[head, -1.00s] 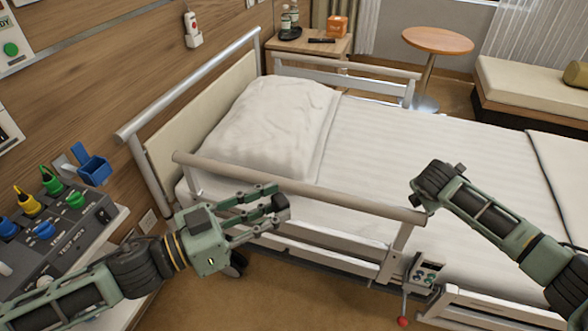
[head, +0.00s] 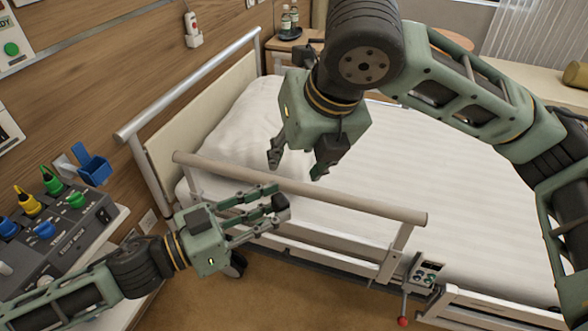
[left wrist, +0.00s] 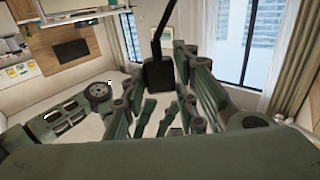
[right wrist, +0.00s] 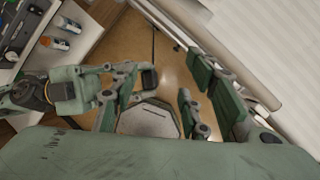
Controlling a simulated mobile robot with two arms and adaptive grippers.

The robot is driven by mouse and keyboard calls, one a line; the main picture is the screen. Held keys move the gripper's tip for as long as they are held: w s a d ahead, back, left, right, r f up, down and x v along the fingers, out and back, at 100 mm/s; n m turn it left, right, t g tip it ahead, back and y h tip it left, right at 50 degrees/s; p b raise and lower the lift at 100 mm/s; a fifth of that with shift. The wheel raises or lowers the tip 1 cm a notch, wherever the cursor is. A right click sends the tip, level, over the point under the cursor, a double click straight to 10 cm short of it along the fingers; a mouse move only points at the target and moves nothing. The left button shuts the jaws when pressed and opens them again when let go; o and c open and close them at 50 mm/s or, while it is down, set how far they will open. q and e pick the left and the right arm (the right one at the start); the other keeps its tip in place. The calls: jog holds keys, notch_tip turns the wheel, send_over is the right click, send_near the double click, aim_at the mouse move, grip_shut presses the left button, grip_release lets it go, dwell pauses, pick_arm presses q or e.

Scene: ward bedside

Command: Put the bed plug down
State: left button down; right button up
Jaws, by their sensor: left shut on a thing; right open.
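My left gripper (head: 268,208) is shut on the bed plug (head: 281,202), a small black block. It holds the plug in the air in front of the near bed rail. In the left wrist view the plug (left wrist: 158,75) is dark, with a black cord or stem running up from it. In the right wrist view the plug (right wrist: 150,78) shows at the left gripper's fingertips. My right gripper (head: 299,162) is open and empty, pointing down over the rail and pillow side, above and close to the left gripper. The fingers partly hide the plug's sides.
The near bed rail (head: 350,203) runs behind the left gripper. The bed (head: 440,180) fills the right. A grey device with coloured connectors (head: 62,232) stands on a shelf at left. Brown floor (head: 290,295) is clear in front.

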aim_at(281, 201)
jog(key=s+r+n, duration=0.2)
jog(key=s+n, duration=0.1)
jog(key=s, duration=0.2)
jog(key=shift+h, duration=0.4)
jog(key=x, duration=0.8)
jog(key=s+x, duration=0.1)
jog(key=x, duration=0.3)
jog(key=shift+a+f, duration=0.25)
jog(key=shift+a, duration=0.05)
jog(key=shift+g, duration=0.3)
grip_shut()
pick_arm(q)
jog(key=c, duration=1.3)
grip_release()
